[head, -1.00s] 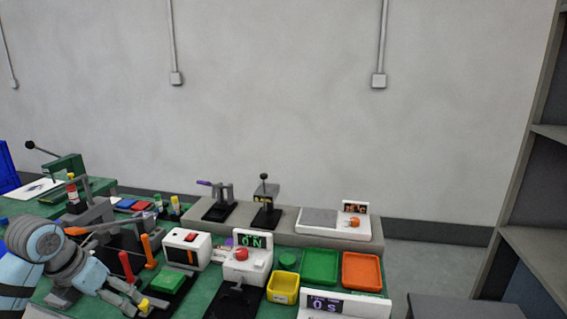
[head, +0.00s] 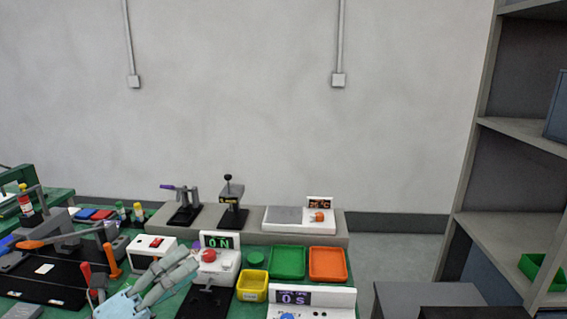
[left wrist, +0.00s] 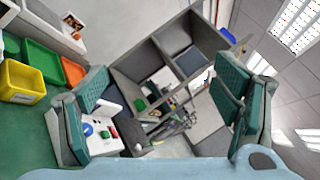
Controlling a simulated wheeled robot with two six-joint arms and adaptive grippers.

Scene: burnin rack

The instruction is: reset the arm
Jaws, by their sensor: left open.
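My right gripper is not in view.
The yellow bin (head: 252,287), green tray (head: 288,263) and orange tray (head: 328,265) sit right of the gripper. A "0 S" display unit (head: 312,299) is in front. Grey shelving (head: 470,190) stands at right. Upright red and orange handles (head: 112,261) are at left.

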